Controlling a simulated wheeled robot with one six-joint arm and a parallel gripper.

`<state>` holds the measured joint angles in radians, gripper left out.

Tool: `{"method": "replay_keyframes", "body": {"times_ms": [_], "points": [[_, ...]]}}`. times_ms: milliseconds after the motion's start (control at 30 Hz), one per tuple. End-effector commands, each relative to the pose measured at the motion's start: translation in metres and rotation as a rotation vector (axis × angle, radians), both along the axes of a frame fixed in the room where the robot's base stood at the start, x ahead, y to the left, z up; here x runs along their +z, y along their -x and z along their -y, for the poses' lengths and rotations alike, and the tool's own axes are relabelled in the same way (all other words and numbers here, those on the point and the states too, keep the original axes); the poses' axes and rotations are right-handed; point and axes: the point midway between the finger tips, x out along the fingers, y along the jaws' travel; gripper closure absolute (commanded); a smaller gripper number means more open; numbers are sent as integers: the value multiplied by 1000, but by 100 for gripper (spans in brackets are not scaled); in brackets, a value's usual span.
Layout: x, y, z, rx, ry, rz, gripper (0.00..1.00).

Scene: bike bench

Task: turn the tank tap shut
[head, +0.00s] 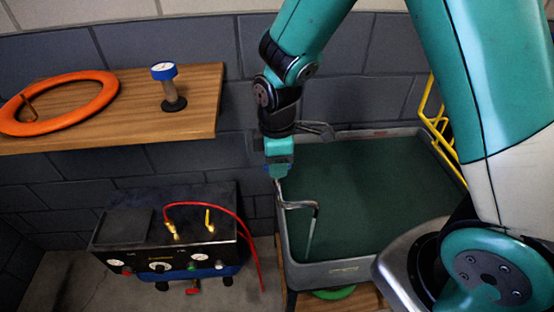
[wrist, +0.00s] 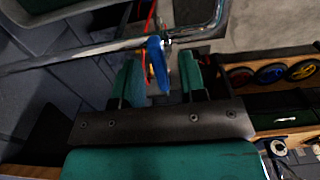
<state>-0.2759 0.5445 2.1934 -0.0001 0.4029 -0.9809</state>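The tank (head: 350,272) is a grey-rimmed basin of dark green water at centre right in the head view. A bent metal spout (head: 316,215) reaches over its near left corner, and its metal pipe also shows in the wrist view (wrist: 80,57). The tank tap's blue handle (wrist: 157,65) stands edge-on between my fingers in the wrist view. My gripper (wrist: 161,76) is open around it. The handle is close to the left finger, and a gap shows to the right finger. In the head view my gripper (head: 278,165) points down at the tank's left rim and mostly hides the tap.
A black machine (head: 165,235) with a red hose (head: 247,225) stands left of the tank. A wooden shelf (head: 200,100) holds an orange ring (head: 60,128) and a blue-topped gauge (head: 165,72). A yellow rack (head: 437,122) is behind the tank's right side.

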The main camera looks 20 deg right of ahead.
Motion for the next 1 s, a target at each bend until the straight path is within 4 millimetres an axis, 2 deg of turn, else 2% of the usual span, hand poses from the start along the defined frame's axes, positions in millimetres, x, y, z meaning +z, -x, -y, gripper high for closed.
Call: {"method": "replay_keyframes", "body": {"times_ms": [167,333,733,1000], "points": [[0,0,0,0,0,0,62],[0,0,0,0,0,0,100],[1,0,0,-42,0,-1,100],[1,0,0,-208,1,-1,100]]}}
